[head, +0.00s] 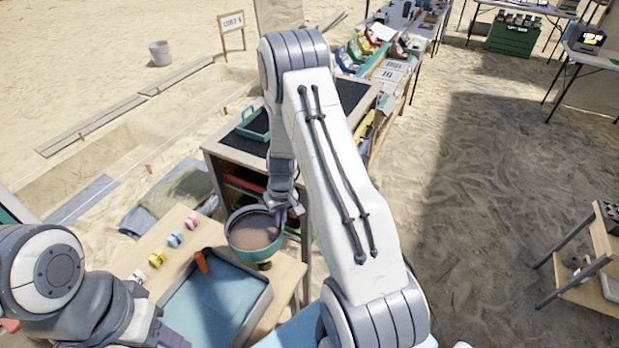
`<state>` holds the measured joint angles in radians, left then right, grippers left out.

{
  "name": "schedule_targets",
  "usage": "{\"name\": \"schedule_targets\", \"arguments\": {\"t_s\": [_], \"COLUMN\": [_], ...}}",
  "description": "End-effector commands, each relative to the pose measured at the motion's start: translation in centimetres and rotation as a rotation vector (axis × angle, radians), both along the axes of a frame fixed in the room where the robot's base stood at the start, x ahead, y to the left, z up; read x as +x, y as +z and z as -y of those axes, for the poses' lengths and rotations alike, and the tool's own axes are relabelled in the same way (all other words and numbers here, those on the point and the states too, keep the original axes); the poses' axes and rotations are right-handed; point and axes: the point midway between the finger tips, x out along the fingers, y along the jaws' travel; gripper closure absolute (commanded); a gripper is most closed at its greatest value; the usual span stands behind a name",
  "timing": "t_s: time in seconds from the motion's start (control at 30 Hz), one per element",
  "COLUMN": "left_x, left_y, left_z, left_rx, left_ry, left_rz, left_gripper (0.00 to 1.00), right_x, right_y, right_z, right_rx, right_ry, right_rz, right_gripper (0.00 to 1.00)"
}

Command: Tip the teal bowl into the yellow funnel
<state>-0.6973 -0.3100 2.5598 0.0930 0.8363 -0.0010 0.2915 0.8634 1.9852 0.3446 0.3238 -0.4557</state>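The teal bowl (240,256) is filled with brown, sand-like material and looks roughly level. It is over the right end of the wooden table, near the blue-lined tray. My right gripper (279,215) is at the bowl's right rim, with its fingers closed on the rim. A small dark and yellowish piece (265,266) shows just under the bowl. It may be part of the yellow funnel, but the bowl hides most of it. My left gripper (172,338) is low at the left, by the tray's near edge. Its fingertips are too cut off to judge.
The blue-lined tray (215,300) lies on the wooden table (288,279), with an orange cylinder (202,262) at its corner. Several small coloured pieces, including a yellow one (158,259), stand along the left. A dark-topped shelf unit (228,150) rises behind the bowl.

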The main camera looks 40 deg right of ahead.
Motion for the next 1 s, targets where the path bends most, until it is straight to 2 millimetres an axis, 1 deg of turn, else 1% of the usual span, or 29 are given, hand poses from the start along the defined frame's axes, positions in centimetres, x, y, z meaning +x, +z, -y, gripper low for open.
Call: {"name": "schedule_targets", "arguments": {"t_s": [0.03, 0.2, 0.3, 0.4, 0.5, 0.63, 0.73, 1.0], "left_x": [0.0, 0.0, 0.0, 0.0, 0.0, 0.0, 0.0, 0.0], "left_y": [3.3, 8.4, 11.1, 13.0, 14.3, 15.2, 15.5, 15.5], "left_z": [0.0, 0.0, 0.0, 0.0, 0.0, 0.0, 0.0, 0.0], "left_rx": [0.000, 0.000, 0.000, 0.000, 0.001, 0.001, 0.001, 0.001], "left_ry": [0.000, 0.000, -0.001, -0.001, -0.001, -0.001, -0.001, -0.001], "left_rz": [0.000, 0.000, 0.000, 0.000, -0.001, -0.001, -0.001, -0.001], "left_gripper": [0.50, 0.50, 0.50, 0.50, 0.50, 0.50, 0.50, 0.50], "right_x": [0.1, 0.2, 0.0, -0.3, -0.7, -0.9, -1.0, -1.6], "right_y": [2.1, 3.5, 4.1, 4.4, 4.4, 4.3, 4.3, 4.1], "right_z": [1.1, 4.6, 6.4, 7.9, 8.9, 9.7, 10.0, 10.9], "right_rx": [0.002, 0.001, 0.000, 0.000, 0.000, -0.001, -0.002, -0.025], "right_ry": [-0.023, -0.080, -0.111, -0.137, -0.154, -0.168, -0.173, -0.186], "right_rz": [-0.003, -0.002, -0.002, -0.002, -0.003, -0.001, -0.001, -0.010], "right_gripper": [1.00, 1.00, 1.00, 1.00, 1.00, 1.00, 1.00, 1.00]}}
